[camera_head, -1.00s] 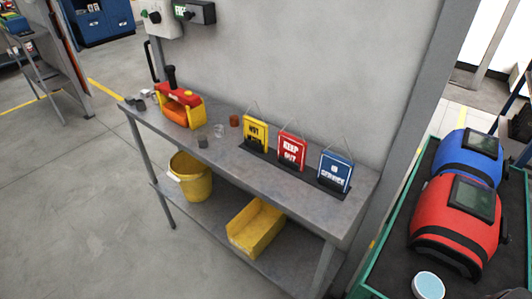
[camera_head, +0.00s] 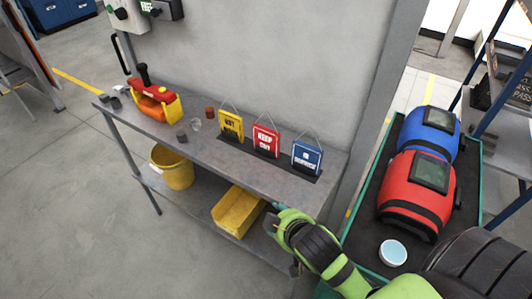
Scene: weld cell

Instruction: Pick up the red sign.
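The red sign (camera_head: 265,142), reading KEEP OUT, stands upright in a dark rack (camera_head: 268,158) on the grey bench. It has a thin hanging wire on top. It stands between the yellow sign (camera_head: 230,126) on its left and the blue sign (camera_head: 306,158) on its right. My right arm, green and black, comes in from the lower right. Its gripper end (camera_head: 275,221) is by the bench's front edge, below and apart from the red sign. Its fingers are too small and turned away to judge. My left gripper is not in view.
The bench (camera_head: 220,160) also holds a red-yellow tool (camera_head: 155,100) and small cups and blocks. A yellow bucket (camera_head: 172,170) and yellow bin (camera_head: 237,212) are on its lower shelf. At right, a green-edged cart (camera_head: 348,236) holds blue and red welding helmets. A wall stands behind the bench.

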